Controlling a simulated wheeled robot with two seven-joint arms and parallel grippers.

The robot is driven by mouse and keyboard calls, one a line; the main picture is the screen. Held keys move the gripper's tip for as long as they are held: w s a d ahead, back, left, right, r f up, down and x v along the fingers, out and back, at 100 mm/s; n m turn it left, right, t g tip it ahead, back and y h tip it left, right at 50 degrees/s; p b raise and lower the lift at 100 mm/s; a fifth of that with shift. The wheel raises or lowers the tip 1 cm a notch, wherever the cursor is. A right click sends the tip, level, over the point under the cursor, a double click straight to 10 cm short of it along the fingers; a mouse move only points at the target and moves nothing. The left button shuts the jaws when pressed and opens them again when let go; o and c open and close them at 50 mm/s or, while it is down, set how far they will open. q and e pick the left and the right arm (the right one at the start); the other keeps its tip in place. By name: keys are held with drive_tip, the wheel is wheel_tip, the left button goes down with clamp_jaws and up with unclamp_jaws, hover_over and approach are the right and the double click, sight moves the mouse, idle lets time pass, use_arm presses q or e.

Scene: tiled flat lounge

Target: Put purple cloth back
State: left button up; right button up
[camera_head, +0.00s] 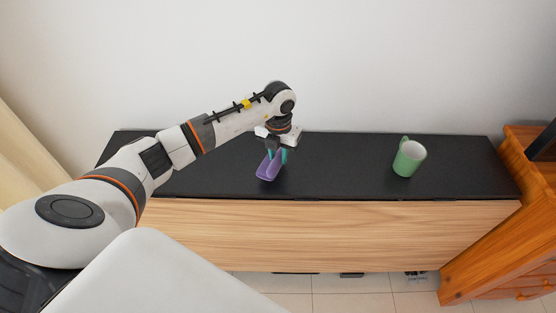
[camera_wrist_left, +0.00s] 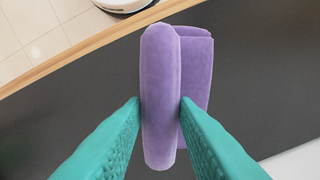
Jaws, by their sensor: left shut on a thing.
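The purple cloth (camera_head: 270,165) is folded and sits at the black top of the low wooden cabinet (camera_head: 340,180), left of its middle in the head view. My left gripper (camera_head: 277,154) points down from above and is shut on the cloth. In the left wrist view the teal fingers (camera_wrist_left: 160,105) press on both sides of one thick fold of the purple cloth (camera_wrist_left: 160,75). A second flap stands to the right of that fold. I cannot tell whether the cloth touches the cabinet top. My right gripper does not show.
A green mug (camera_head: 409,159) stands on the right part of the cabinet top. A white object (camera_head: 291,136) lies behind my left gripper, partly hidden. An orange wooden cabinet (camera_head: 500,235) stands at the right. The black top between cloth and mug is clear.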

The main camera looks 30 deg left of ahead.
sight(278, 156)
use_arm(q)
drive_tip(key=shift+f, duration=1.65)
drive_tip(key=shift+f, duration=0.2)
drive_tip(key=o, duration=0.9)
drive_tip(key=shift+r, duration=0.15)
wheel_tip(278, 156, up, 12)
drive_tip(key=shift+r+b, duration=0.1)
drive_tip(key=shift+b, duration=0.3)
